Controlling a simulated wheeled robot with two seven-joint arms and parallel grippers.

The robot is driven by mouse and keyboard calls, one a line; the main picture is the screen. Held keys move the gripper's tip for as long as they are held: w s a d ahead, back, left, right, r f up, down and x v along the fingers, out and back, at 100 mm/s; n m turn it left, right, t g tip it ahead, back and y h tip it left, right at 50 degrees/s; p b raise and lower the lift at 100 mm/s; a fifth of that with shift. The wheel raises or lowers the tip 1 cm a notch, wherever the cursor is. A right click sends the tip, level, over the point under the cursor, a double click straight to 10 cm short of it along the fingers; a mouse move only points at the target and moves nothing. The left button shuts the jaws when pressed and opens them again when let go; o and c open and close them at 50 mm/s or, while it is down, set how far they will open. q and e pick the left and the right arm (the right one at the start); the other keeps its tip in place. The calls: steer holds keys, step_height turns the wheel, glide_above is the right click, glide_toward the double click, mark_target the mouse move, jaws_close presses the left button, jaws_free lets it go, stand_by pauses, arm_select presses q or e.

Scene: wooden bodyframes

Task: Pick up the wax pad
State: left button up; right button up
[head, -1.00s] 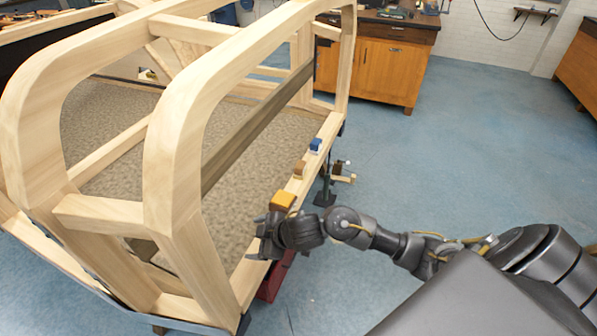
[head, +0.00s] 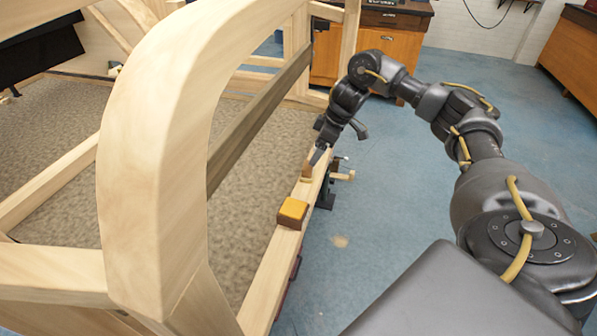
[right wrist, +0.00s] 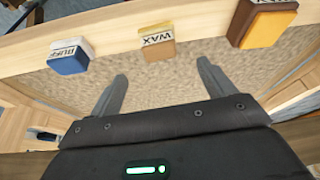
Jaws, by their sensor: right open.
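A tan pad (right wrist: 158,45) with a label that seems to read WAX sits on the wooden rail. It also shows in the head view (head: 306,174). My right gripper (right wrist: 162,70) is open and empty, and the tan pad lies just beyond the gap between its fingertips. In the head view my right gripper (head: 319,156) is close to this pad, partly hiding that area. A yellow-topped brown pad (head: 292,211) sits nearer on the rail; its label is cut off in the right wrist view (right wrist: 268,25). My left gripper is out of view.
A blue pad (right wrist: 70,60) labelled BUFF sits on the same rail (head: 262,275); it is hidden in the head view. A large curved wooden frame post (head: 155,160) stands at the left. Blue floor (head: 400,200) lies open right of the rail.

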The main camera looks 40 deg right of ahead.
mark_target(306, 169)
steer(key=x, duration=0.4)
steer(key=shift+s+a+f, duration=0.15)
steer(key=shift+s+f, duration=0.05)
steer(key=shift+f, duration=0.25)
steer(key=shift+s+r, duration=0.1)
steer(key=shift+s, duration=0.1)
steer(key=x, duration=0.4)
steer(key=shift+w+f, duration=0.3)
steer(key=shift+w, duration=0.2)
steer(key=shift+f, duration=0.25)
